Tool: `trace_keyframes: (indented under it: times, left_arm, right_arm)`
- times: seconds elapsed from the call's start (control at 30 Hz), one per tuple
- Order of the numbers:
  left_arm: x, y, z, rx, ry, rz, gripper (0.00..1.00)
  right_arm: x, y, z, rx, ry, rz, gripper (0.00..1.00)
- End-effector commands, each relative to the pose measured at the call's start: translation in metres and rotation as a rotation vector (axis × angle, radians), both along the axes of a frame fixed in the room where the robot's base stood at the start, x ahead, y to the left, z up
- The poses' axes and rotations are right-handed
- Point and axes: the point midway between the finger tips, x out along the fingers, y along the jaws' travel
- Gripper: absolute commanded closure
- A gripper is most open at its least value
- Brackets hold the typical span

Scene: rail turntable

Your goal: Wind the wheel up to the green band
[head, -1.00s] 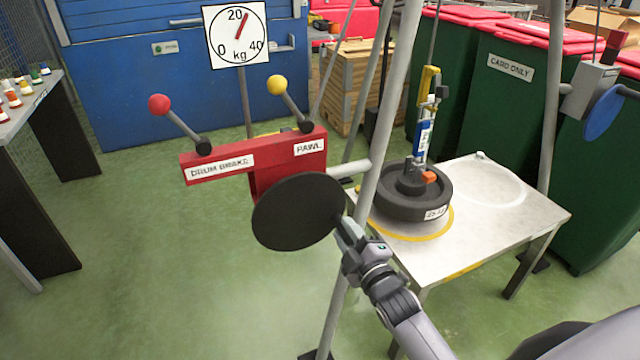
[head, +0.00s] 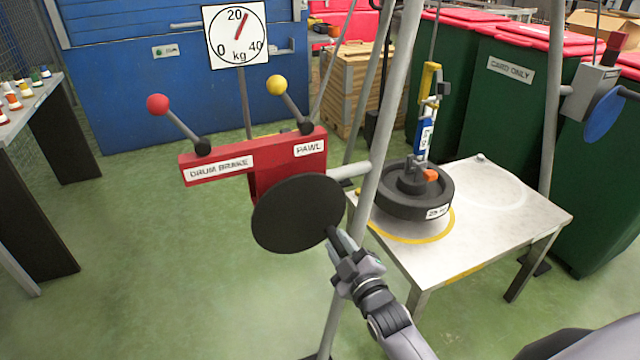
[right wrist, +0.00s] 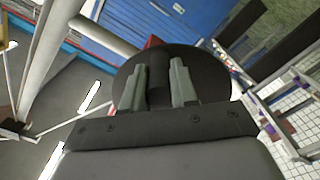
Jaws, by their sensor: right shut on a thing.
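The wheel is a black disc (head: 290,214) on the front of a red winch housing (head: 262,182); it also shows in the right wrist view (right wrist: 128,80). My right gripper (head: 334,236) is at the disc's right edge. In the right wrist view its fingers (right wrist: 159,84) are shut on a dark upright handle (right wrist: 159,72) in front of the disc. A white kg dial (head: 236,50) has a red needle just right of 20. I cannot make out a green band. A blue-and-yellow hanging device (head: 426,125) stands above a dark round weight (head: 400,208). My left gripper is not in view.
Red-knobbed (head: 158,104) and yellow-knobbed (head: 277,85) levers rise from the housing, labelled DRUM BRAKE and PAWL. Grey frame poles (head: 374,180) stand just right of the wheel. A metal table (head: 480,225) carries the weight.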

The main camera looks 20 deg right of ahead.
Motion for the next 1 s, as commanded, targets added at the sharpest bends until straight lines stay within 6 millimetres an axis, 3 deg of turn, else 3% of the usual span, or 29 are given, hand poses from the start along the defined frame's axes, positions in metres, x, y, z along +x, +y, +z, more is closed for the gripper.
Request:
trace_keyframes:
  times: [0.03, 0.23, 0.6, 0.93, 0.97, 1.0]
  left_arm:
    - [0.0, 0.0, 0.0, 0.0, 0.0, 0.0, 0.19]
    - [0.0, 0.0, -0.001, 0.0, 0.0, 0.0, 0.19]
    - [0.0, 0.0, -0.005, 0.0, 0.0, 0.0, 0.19]
    - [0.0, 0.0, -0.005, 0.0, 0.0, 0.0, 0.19]
    - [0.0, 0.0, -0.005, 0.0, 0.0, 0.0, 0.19]
    - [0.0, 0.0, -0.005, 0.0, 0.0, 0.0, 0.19]
  right_arm:
    - [-0.003, 0.006, -0.009, 0.002, 0.02, 0.009, 1.0]
    - [-0.003, 0.008, -0.01, 0.023, 0.02, 0.009, 1.0]
    - [-0.003, 0.027, -0.023, 0.285, 0.02, 0.009, 1.0]
    - [-0.003, 0.029, -0.024, 0.316, 0.019, 0.009, 1.0]
    - [-0.003, 0.029, -0.024, 0.315, 0.019, 0.009, 0.66]
    - [-0.003, 0.029, -0.024, 0.315, 0.019, 0.008, 0.53]
